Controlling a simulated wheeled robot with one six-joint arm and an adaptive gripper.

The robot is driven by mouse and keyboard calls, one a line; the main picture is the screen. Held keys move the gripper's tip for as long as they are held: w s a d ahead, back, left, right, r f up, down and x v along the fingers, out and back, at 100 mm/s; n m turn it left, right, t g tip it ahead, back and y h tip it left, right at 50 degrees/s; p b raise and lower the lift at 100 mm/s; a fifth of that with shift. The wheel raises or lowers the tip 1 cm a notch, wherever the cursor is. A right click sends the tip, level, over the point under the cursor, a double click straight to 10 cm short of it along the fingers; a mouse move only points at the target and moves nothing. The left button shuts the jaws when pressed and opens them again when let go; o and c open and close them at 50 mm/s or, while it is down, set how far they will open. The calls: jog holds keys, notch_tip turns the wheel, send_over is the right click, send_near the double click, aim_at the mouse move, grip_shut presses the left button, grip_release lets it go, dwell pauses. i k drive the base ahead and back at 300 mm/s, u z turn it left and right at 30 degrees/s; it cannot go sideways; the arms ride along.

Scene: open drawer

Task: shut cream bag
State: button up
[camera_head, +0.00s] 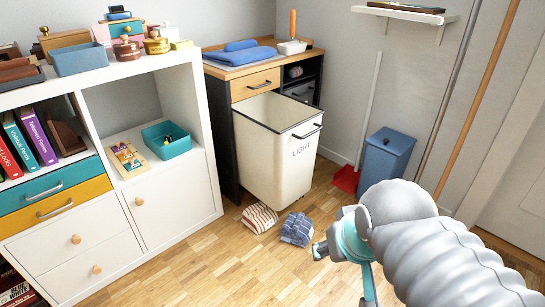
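The cream bag (275,160), a tall cream bin marked "LIGHT", stands pulled out from the dark-framed wooden-topped cabinet (217,130). Its top is open and its inside looks empty as far as it shows. A dark handle (307,131) sits on its front near the top rim. My gripper (343,278) is at the lower right, in front of the bag and apart from it. Its two fingers look spread, with nothing seen between them. My arm hides part of the floor at the right.
A striped cloth (260,218) and a blue checked cloth (297,229) lie on the floor before the bag. A blue bin (386,156) and a red dustpan (346,179) stand to its right. A white shelf unit (184,190) is at left.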

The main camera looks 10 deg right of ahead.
aim_at(277, 134)
jog(key=k, duration=0.65)
jog(key=u, duration=0.7)
jog(key=i, duration=1.3)
jog(key=z, duration=0.75)
